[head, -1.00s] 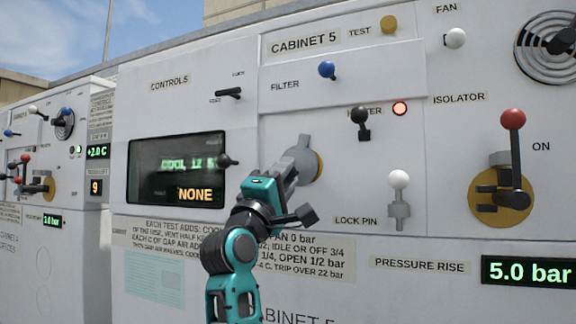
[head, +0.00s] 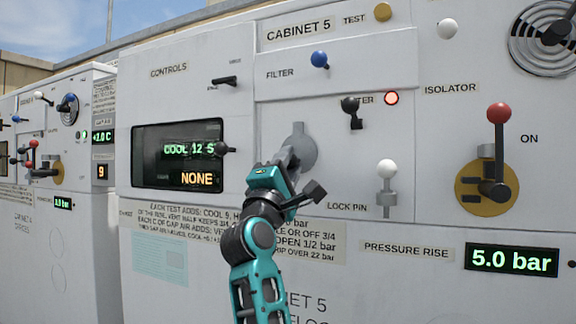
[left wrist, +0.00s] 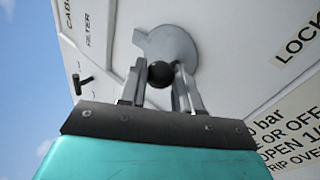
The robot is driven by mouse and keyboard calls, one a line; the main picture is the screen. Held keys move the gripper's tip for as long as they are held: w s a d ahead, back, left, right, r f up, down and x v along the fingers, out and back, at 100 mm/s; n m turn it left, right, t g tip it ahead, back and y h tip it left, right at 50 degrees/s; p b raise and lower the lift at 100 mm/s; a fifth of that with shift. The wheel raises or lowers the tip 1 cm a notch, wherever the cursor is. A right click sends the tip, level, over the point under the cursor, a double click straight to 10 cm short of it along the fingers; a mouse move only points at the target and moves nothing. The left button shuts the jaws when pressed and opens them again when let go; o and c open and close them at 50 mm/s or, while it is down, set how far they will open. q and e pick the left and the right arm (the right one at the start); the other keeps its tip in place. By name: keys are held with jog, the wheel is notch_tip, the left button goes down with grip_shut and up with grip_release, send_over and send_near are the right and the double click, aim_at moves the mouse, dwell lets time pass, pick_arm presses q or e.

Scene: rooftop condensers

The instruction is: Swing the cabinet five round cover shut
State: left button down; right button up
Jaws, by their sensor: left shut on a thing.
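The round cover (head: 306,153) of cabinet five is a grey disc with a small tab at its top edge. It lies over its place on the white front panel, and no tan opening shows behind it. It also shows in the left wrist view (left wrist: 176,48), looking flat or nearly flat to the panel. My left gripper (head: 287,160) is in front of the cover's lower left part. In the left wrist view its fingers (left wrist: 159,82) are shut on the cover's black ball knob (left wrist: 160,73). My right gripper is not in view.
The lock pin (head: 387,185) with its white ball is right of the cover. The heater lever (head: 350,108) is above right, and the red isolator handle (head: 499,135) is farther right. A dark display (head: 165,155) is on the left. Another cabinet (head: 75,250) stands farther left.

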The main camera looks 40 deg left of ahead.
pick_arm(q)
jog(key=c, duration=0.8)
grip_release()
jog(key=b+v, duration=0.2)
jog(key=v, duration=1.1)
jog(key=shift+d+r, duration=0.1)
